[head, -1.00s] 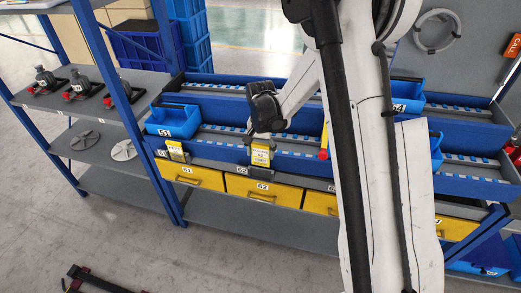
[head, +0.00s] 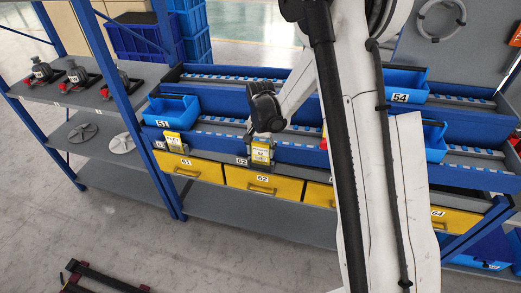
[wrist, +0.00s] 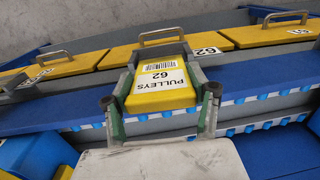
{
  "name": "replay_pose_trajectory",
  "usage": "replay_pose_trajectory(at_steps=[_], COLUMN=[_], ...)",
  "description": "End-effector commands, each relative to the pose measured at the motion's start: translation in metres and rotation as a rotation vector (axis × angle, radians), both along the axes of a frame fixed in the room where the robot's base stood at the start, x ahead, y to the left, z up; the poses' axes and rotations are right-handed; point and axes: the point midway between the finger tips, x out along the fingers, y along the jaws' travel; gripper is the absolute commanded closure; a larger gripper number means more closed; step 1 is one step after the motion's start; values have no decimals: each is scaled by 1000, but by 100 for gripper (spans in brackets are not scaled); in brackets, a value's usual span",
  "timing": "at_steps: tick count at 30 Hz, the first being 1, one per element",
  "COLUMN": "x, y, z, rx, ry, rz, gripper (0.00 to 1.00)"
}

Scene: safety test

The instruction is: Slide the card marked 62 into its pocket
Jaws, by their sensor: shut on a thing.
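The card marked 62 (wrist: 160,82) is yellow with a white barcode label reading PULLEYS 62. In the wrist view it lies between the two fingers of my gripper (wrist: 160,98), which is shut on it. Its far end lies within the outline of a grey pocket (wrist: 163,50) on the rack's front edge; I cannot tell how deep it sits. In the head view my gripper (head: 262,135) is above the card (head: 260,154), which hangs roughly upright just above the yellow drawer marked 62 (head: 263,182).
Another yellow card (head: 174,141) stands to the left above drawer 61 (head: 188,166). Blue bins 51 (head: 171,110) and 54 (head: 405,84) sit on the rack's rails. A grey shelf (head: 100,75) with several clamped tools stands at the left.

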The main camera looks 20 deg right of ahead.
Motion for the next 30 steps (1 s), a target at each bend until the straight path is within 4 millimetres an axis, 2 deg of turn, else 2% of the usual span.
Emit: replay_pose_trajectory(at_steps=[18,30], x=[0,0], y=[0,0], z=[-27,-30], rx=[0,0], ry=[0,0], rz=[0,0], gripper=[61,61])
